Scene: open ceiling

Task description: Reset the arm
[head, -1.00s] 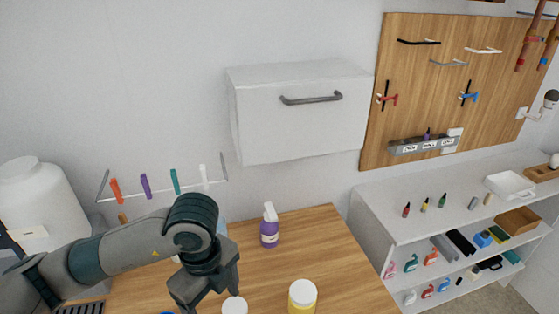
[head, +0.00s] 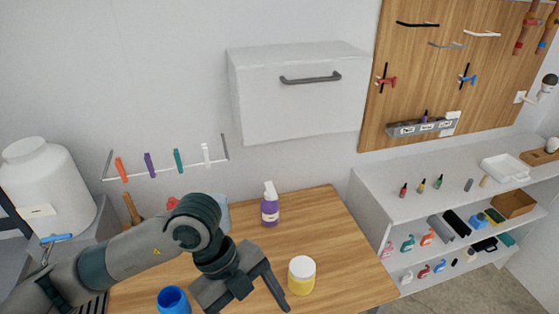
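My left arm (head: 140,252) comes in from the left and reaches over the wooden table. Its gripper (head: 252,300) points down and forward above the table, with its fingers spread apart and nothing seen between them. The lower ends of the fingers are close to the bottom edge of the picture. A yellow jar with a white lid (head: 301,276) stands just right of the gripper. My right arm and gripper are not in view.
A purple spray bottle (head: 270,205) stands at the back of the table (head: 335,235). A blue cup (head: 173,300) is below the arm. A white cabinet (head: 300,95) hangs above. A white shelf unit (head: 375,205) stands at right. The table's right part is clear.

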